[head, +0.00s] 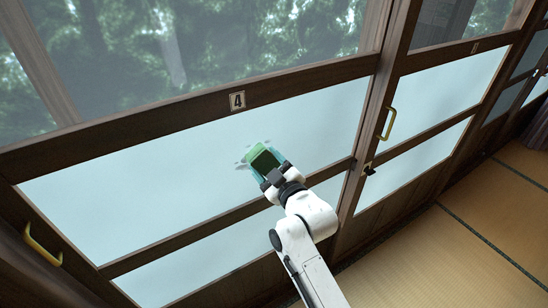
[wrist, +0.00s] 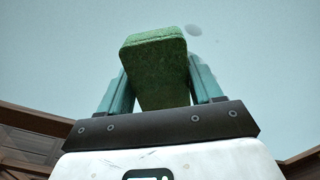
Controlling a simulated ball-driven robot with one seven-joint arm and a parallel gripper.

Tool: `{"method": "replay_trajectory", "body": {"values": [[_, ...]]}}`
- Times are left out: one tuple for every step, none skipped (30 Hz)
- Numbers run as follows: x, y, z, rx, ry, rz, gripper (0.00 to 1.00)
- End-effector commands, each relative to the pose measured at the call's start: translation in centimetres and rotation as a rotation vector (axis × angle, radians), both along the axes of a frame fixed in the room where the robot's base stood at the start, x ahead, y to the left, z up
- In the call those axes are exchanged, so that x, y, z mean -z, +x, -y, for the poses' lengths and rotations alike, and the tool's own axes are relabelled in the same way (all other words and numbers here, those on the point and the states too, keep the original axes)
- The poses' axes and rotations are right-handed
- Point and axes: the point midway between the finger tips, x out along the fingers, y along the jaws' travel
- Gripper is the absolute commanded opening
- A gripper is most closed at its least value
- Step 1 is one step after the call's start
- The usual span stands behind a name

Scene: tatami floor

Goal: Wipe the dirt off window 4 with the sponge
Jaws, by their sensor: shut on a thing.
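Window 4 (head: 130,180) has pale frosted lower panes in a dark wooden frame, with the number plate "4" (head: 237,100) on its rail. Grey dirt (head: 241,161) shows on the frosted pane just left of the sponge; a grey spot of dirt also shows in the wrist view (wrist: 193,30). My gripper (head: 268,168) is shut on the green sponge (head: 256,151) and holds it at the right part of the pane. In the wrist view the sponge (wrist: 155,65) sits between the two teal fingers. I cannot tell whether it touches the glass. The sponge and gripper hide the pane behind them.
A brass handle (head: 388,124) is on the neighbouring window to the right, with a dark latch (head: 369,170) below it. Another brass handle (head: 42,246) is at the lower left. Wooden rails stand out around the panes. The tatami floor (head: 440,260) at the right is clear.

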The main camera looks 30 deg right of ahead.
Motion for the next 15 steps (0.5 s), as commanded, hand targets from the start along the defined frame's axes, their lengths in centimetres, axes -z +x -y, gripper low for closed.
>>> {"method": "replay_trajectory", "body": {"values": [[0.0, 0.1, -0.6, -0.008, 0.000, 0.000, 0.40], [0.0, 0.1, -0.6, -0.008, 0.000, 0.000, 0.40], [0.0, 0.1, -0.7, -0.008, -0.001, 0.000, 0.40], [0.0, 0.1, -0.8, -0.008, 0.000, -0.001, 0.40], [0.1, 0.0, -0.9, -0.008, 0.001, -0.002, 0.40], [0.1, 0.0, -1.1, -0.007, -0.001, -0.003, 0.40], [0.1, 0.0, -1.4, -0.007, 0.000, -0.004, 0.40], [0.1, 0.0, -1.6, -0.008, 0.000, -0.005, 0.40], [0.1, -0.1, -1.9, -0.008, -0.001, -0.005, 0.40], [0.1, -0.1, -2.2, -0.008, -0.002, -0.005, 0.40], [0.1, -0.1, -2.5, -0.009, -0.002, -0.005, 0.40], [0.6, -0.1, -2.8, -0.008, -0.002, -0.004, 0.40], [0.7, -0.1, -3.0, -0.009, -0.002, -0.003, 0.40], [0.6, -0.1, -3.2, -0.009, -0.002, -0.003, 0.40], [0.6, -0.2, -3.4, -0.006, -0.002, -0.003, 0.40]]}}
